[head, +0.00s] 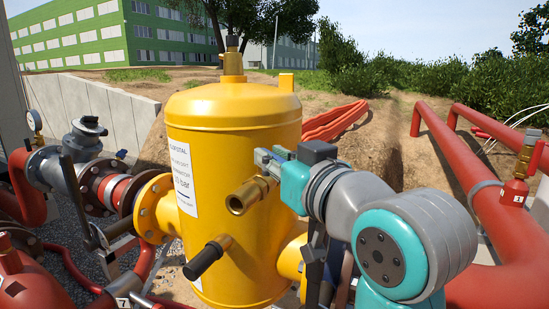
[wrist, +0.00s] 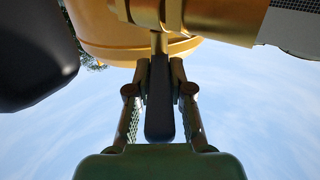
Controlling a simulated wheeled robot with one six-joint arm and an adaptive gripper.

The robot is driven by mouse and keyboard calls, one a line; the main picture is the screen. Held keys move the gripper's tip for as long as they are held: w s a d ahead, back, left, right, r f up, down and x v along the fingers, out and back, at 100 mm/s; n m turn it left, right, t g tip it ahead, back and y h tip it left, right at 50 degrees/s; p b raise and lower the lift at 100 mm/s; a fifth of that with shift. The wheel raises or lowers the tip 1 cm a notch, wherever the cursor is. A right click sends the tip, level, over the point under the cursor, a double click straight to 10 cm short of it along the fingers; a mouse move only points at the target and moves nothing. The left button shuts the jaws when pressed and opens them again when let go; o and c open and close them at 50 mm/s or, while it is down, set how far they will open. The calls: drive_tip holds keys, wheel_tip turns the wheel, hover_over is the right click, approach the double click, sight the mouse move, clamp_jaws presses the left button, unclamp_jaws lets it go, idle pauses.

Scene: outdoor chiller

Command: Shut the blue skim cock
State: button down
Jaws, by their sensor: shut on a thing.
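The skim cock shows in the head view as a brass valve (head: 246,195) sticking out from the front of the yellow tank (head: 235,115), its round open end facing me. My gripper (head: 268,160) is at the valve, on its upper right, and its fingers hide most of the handle there. In the wrist view my gripper (wrist: 160,72) has one finger on each side of a dark lever handle (wrist: 158,112) and is shut on it. The handle looks nearly black in shade, so its blue colour cannot be told. It runs along the fingers, below the brass body.
A flanged grey valve (head: 82,145) and red pipes stand at the left. A large red pipe (head: 480,225) runs along the right. A brass fitting (head: 232,62) tops the tank.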

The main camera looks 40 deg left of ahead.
drive_tip(key=shift+w+d+n+g+y, duration=0.1)
drive_tip(key=shift+w+n+g+y, duration=0.15)
drive_tip(key=shift+n+g+y, duration=0.45)
drive_tip(key=shift+g+h, duration=0.3)
drive_tip(key=shift+g, duration=0.1)
drive_tip(key=c, duration=1)
unclamp_jaws()
drive_tip(key=shift+c, duration=0.2)
drive_tip(key=v, duration=1.2)
